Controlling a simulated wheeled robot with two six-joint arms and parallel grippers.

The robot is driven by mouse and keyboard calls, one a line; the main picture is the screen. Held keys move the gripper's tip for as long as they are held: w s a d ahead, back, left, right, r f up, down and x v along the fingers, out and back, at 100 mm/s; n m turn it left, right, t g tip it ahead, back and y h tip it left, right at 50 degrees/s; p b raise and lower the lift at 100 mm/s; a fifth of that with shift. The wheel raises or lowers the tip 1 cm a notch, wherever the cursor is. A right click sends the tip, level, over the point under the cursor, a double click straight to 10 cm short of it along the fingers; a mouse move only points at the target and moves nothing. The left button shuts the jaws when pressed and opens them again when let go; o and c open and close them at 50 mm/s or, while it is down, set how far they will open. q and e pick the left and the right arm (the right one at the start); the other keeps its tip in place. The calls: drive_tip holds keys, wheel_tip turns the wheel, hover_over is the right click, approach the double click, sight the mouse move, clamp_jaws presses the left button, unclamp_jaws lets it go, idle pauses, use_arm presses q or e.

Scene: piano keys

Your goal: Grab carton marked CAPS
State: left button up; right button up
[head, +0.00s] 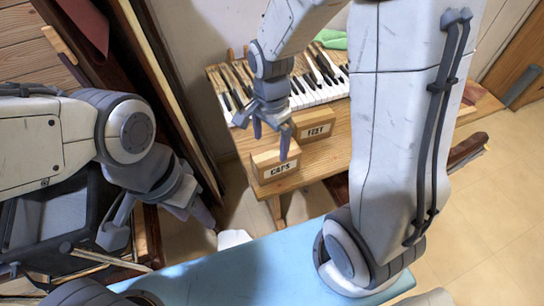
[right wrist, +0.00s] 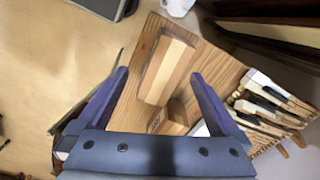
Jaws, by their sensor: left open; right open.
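The wooden carton marked CAPS (head: 275,165) sits at the near left corner of the wooden table, its label facing the head camera. My right gripper (head: 271,143) is open above it, fingers pointing down; one finger overlaps the carton in the head view. In the right wrist view, a carton (right wrist: 168,70), apparently CAPS, shows between the open fingertips (right wrist: 158,75). I cannot tell how much height separates them. A second labelled carton, seemingly FELT (head: 315,131), stands behind and to the right. My left gripper (head: 156,230) is open and empty, away from the table.
Piano keys (head: 315,88) lie along the back of the table, with a green cloth (head: 331,39) behind. A bare tabletop strip (head: 338,148) is right of the cartons. Dark wooden panels (head: 150,60) stand on the left. A pale blue surface (head: 255,268) is in front.

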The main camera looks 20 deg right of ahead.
sight(278, 153)
drive_tip(key=d+f+m, duration=0.1)
drive_tip(key=w+f+m, duration=0.1)
drive_tip(key=d+f+m, duration=0.1)
drive_tip(key=shift+w+d+f+b, duration=0.25)
drive_tip(key=shift+d+f+b, duration=0.05)
drive_tip(key=shift+d+b, duration=0.05)
drive_tip(key=shift+m, duration=0.3)
wheel_tip(278, 153, down, 5)
drive_tip(key=shift+d+r, duration=0.1)
drive_tip(key=shift+r, duration=0.1)
drive_tip(key=shift+w+a+f, duration=0.1)
drive_tip(key=shift+a+f, duration=0.05)
drive_tip(key=shift+f, duration=1.3)
drive_tip(key=shift+w+a+f, duration=0.1)
drive_tip(key=shift+a+f, duration=0.05)
drive_tip(key=shift+f, duration=1.25)
drive_tip(key=c, duration=1.5)
drive_tip(key=shift+r, duration=0.15)
